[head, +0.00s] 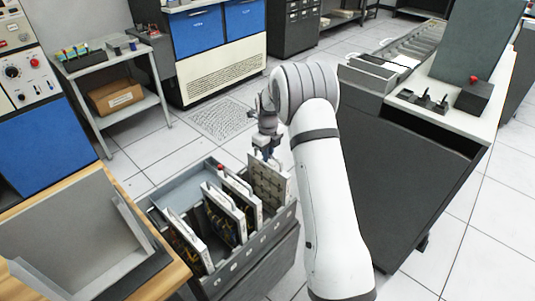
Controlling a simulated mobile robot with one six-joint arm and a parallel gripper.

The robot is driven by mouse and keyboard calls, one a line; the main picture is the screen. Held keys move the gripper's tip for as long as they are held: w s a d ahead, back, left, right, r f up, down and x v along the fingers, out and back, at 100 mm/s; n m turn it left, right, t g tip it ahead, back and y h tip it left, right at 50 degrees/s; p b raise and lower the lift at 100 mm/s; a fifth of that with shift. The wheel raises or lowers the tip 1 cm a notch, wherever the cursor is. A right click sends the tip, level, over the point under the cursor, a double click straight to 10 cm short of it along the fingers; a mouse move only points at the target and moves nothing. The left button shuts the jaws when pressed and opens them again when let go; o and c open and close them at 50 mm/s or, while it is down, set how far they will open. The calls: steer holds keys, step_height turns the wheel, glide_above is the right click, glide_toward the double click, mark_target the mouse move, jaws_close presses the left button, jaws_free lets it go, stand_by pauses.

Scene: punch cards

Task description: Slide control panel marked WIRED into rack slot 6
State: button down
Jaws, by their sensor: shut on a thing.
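My gripper (265,154) points down over the right end of the grey rack (262,243). It is shut on the top of an upright grey-tan panel (268,184) with rows of small marks. The panel's lower part is hidden by the rack's wall, so its depth in a slot cannot be told. Several other panels stand in the rack to its left: one near the left end (187,240), one in the middle (224,213) and one (242,200) close to the held panel. No WIRED lettering or slot number is legible.
A wooden bench (178,275) with an open grey tray (60,225) adjoins the rack's left side. A dark card machine (405,180) stands to the right of my arm. A small shelf cart (125,112) stands behind. Tiled floor behind the rack is clear.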

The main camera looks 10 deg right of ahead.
steer(key=c, duration=1.4)
jaws_free()
steer(key=shift+r, duration=0.1)
steer(key=shift+s, duration=0.1)
step_height(320, 180, up, 7)
steer(key=shift+r, duration=0.4)
